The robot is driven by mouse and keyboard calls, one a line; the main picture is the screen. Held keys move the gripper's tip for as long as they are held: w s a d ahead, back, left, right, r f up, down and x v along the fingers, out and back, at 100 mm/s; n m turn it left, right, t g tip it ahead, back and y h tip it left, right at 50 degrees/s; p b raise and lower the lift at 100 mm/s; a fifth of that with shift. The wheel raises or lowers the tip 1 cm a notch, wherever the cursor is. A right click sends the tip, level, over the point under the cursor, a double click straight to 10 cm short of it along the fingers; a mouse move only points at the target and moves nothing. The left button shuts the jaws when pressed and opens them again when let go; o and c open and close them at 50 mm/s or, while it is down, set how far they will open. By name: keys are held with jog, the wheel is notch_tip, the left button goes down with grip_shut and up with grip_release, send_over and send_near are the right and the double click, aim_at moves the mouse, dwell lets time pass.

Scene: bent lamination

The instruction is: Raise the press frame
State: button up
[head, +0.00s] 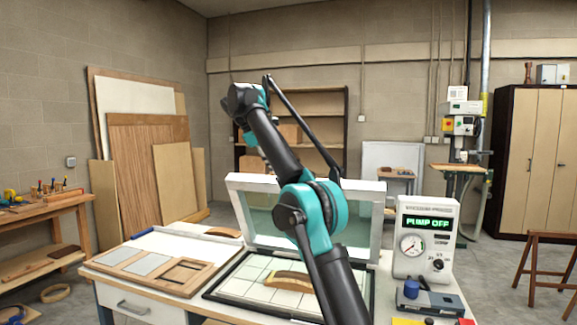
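The press frame (367,188) is a pale rectangular frame around a greenish see-through sheet. It stands raised, close to upright, at the back of the press bed (225,291). The bed is open, with a dark rim and a pale gridded surface. A curved wooden piece (291,279) lies on it, partly covered by my arm. My black and teal arm rises from the bottom across the frame's middle and hides part of it. I cannot make out my gripper's fingers. Whether my arm touches the frame cannot be told.
The control box (425,240) right of the bed reads "PUMP OFF". A grey and blue tool (432,299) lies before it. Flat wooden panels (185,275) and another curved wooden piece (223,232) lie on the bench at left. A workbench (50,215) stands at far left.

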jog(key=s+a, duration=0.3)
jog(key=a, duration=0.2)
jog(key=shift+a, duration=0.3)
jog(key=shift+d, duration=0.1)
jog(key=s+d+f+m+y, duration=0.2)
jog(key=s+d+f+m, duration=0.15)
jog(key=d+f, duration=0.7)
jog(key=s+d+f+m+y, duration=0.25)
jog(key=s+d+f, duration=0.35)
jog(key=f, duration=0.8)
jog(key=s+d+f+m+y, duration=0.1)
jog(key=s+d+f+m, duration=0.2)
jog(key=s+f, duration=0.9)
jog(key=s+d+f+m, duration=0.4)
jog(key=s+d+f, duration=0.2)
jog(key=s+f, duration=0.6)
jog(key=s, duration=0.3)
jog(key=shift+s+f+t+y, duration=0.35)
jog(key=shift+t, duration=0.05)
